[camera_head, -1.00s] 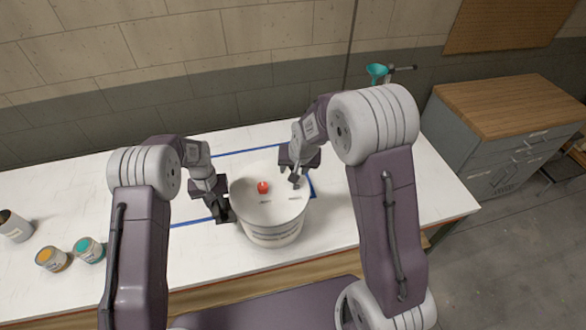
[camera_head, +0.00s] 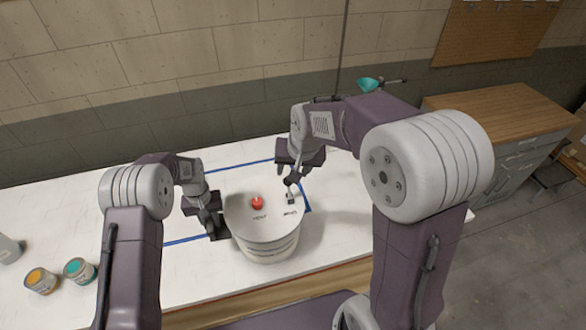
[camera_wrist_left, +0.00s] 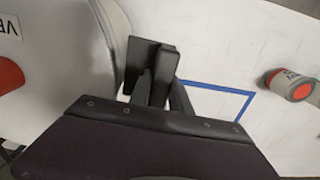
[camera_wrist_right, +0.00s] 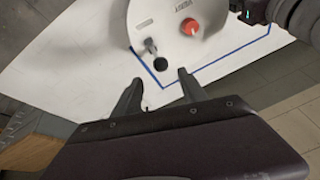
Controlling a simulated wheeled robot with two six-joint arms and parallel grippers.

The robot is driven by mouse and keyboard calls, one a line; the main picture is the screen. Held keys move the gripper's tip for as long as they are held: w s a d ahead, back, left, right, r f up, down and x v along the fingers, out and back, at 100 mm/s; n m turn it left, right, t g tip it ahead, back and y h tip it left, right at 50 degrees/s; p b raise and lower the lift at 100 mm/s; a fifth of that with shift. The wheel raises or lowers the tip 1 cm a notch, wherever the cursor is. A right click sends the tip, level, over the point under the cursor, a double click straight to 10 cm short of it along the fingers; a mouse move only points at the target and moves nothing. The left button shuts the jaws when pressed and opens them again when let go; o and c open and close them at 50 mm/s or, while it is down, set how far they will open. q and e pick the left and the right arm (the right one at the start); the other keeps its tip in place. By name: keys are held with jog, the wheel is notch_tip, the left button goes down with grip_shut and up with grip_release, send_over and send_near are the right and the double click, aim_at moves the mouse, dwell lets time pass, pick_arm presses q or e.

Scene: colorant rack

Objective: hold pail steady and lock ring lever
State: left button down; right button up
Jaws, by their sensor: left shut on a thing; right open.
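The white pail (camera_head: 265,247) stands upright on the bench, with a red cap (camera_head: 257,203) on its lid. A small lever with a black ball knob (camera_wrist_right: 160,64) sits near the lid's edge in the right wrist view. My left gripper (camera_head: 217,229) is at the pail's left side. My right gripper (camera_head: 291,180) is open above the lid's right edge. In the right wrist view its spread fingers (camera_wrist_right: 158,84) point toward the knob, with nothing between them.
Blue tape (camera_head: 187,239) outlines an area around the pail on the white bench (camera_head: 190,280). Orange (camera_head: 40,281) and teal (camera_head: 79,271) tins stand at the left. A teal funnel (camera_head: 369,84) is behind the right arm. A wood-topped cabinet (camera_head: 505,115) stands at the right.

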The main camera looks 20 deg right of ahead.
jog(key=c, duration=0.4)
jog(key=shift+s+d+f+n+g, duration=0.15)
jog(key=shift+s+n+g, duration=0.15)
jog(key=shift+s+n, duration=0.15)
jog(key=c, duration=0.5)
jog(key=shift+w+d+r+n+h, duration=0.15)
jog(key=shift+d+r+n, duration=0.1)
jog(key=shift+r+n, duration=0.3)
jog(key=shift+w+d+r+n+h, duration=0.15)
jog(key=shift+d+r+n, duration=0.1)
jog(key=shift+r+n, duration=0.2)
grip_shut()
jog(key=r+n+g+h, duration=0.1)
jog(key=r+n+h, duration=0.1)
jog(key=n, duration=0.5)
send_over(289, 188)
jog(key=w+a, duration=0.3)
jog(key=w, duration=0.1)
jog(key=a+f, duration=0.2)
jog(key=a, duration=0.1)
jog(key=s+d+f, duration=0.1)
jog(key=d+f, duration=0.2)
jog(key=f, duration=0.5)
jog(key=shift+s+d+f, duration=0.25)
jog(key=shift+d, duration=0.15)
